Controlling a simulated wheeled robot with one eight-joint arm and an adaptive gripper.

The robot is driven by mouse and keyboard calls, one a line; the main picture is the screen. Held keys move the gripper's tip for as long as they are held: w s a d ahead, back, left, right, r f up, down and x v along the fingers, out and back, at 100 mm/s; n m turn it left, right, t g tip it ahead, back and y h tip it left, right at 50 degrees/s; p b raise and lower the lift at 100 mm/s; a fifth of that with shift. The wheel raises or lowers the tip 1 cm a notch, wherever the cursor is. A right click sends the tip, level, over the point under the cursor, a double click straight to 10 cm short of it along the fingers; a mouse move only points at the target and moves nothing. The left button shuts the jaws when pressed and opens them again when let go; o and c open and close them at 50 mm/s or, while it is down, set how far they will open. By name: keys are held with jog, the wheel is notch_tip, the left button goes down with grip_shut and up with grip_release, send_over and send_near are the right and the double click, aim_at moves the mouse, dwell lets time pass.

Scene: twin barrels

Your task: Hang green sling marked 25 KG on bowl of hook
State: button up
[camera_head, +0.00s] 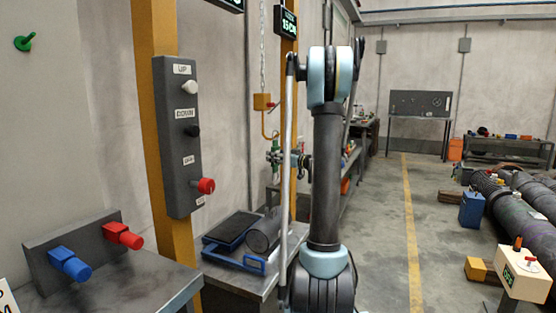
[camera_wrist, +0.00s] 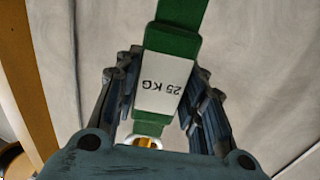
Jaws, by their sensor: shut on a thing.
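The green sling (camera_wrist: 178,18) with its white label reading 25 KG runs between the two fingers of my gripper (camera_wrist: 163,78) in the wrist view. The fingers are closed on it from both sides. Its lower end shows a pale loop with something yellow in it, partly hidden by my gripper's body. In the head view, a small green part of the sling (camera_head: 275,152) shows at my gripper (camera_head: 284,158). The hook (camera_head: 265,128) hangs below a yellow block on a chain, just above and left of my gripper. Whether sling and hook touch I cannot tell.
A grey control box (camera_head: 182,135) on a yellow post stands at left. A bench (camera_head: 222,276) below my gripper holds a black panel, a blue frame and a dark cylinder. My arm hides part of the middle. Open floor lies to the right, then large dark pipes (camera_head: 520,220).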

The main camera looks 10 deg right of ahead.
jog(key=shift+x, duration=0.85)
grip_shut()
jog(key=shift+w+a+f, duration=0.1)
jog(key=shift+a+f, duration=0.2)
jog(key=shift+f, duration=0.45)
jog(key=shift+w+a+f, duration=0.1)
jog(key=shift+a+f, duration=0.25)
jog(key=shift+f, duration=0.4)
jog(key=shift+s+f, duration=0.1)
